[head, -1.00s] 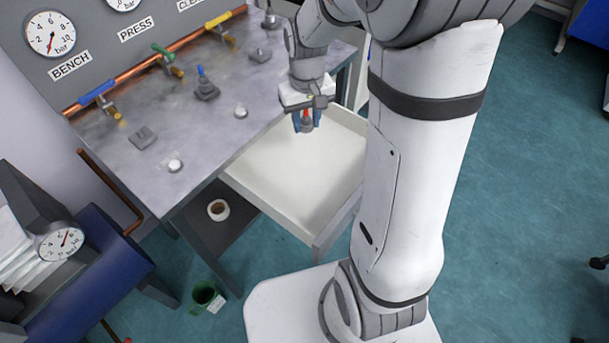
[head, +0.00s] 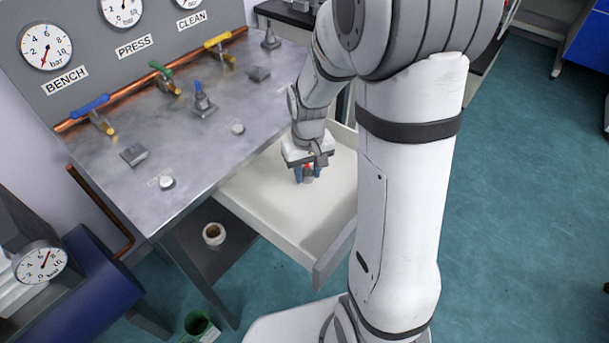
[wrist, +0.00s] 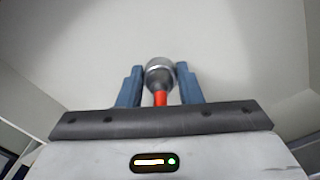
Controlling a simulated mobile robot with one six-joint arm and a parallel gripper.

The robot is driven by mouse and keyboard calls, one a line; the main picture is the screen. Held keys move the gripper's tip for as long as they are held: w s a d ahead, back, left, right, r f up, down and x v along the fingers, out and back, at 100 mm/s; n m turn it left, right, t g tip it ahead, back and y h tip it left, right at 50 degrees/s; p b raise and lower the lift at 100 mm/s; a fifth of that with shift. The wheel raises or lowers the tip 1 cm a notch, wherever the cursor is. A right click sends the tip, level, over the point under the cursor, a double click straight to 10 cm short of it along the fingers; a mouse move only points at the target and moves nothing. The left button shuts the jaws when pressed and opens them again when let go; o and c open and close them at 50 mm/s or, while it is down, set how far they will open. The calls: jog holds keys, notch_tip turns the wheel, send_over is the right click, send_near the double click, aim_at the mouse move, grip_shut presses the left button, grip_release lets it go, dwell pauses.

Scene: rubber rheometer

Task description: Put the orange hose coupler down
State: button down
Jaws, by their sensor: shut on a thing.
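My gripper (head: 306,176) is inside the open drawer, pointing down. Its blue fingers (wrist: 159,84) are shut on the orange hose coupler (wrist: 160,98). In the wrist view the coupler shows a grey metal end and an orange body between the fingers. In the head view only a small orange patch of it (head: 308,168) shows; the rest is hidden by my gripper. The white drawer (head: 270,215) is pulled out from under the bench. I cannot tell whether the coupler touches the drawer floor.
The drawer is otherwise empty where it shows. The metal bench top (head: 190,145) above holds valves and small fittings. A tape roll (head: 214,234) lies on the shelf below, and a green bin (head: 202,326) stands on the floor.

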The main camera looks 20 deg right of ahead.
aim_at(308, 170)
jog(key=shift+f, duration=0.55)
jog(key=shift+f, duration=0.2)
jog(key=c, duration=1)
grip_release()
jog(key=shift+r, duration=0.1)
notch_tip(308, 170, up, 12)
jog(key=p, duration=0.2)
jog(key=s+r, duration=0.1)
jog(key=s, duration=0.3)
jog(key=s+r+t, duration=0.1)
jog(key=s, duration=0.4)
jog(key=s+r+m+t, duration=0.1)
jog(key=s+r, duration=0.1)
jog(key=s, duration=0.3)
jog(key=shift+a+r, duration=0.1)
jog(key=shift+a, duration=0.1)
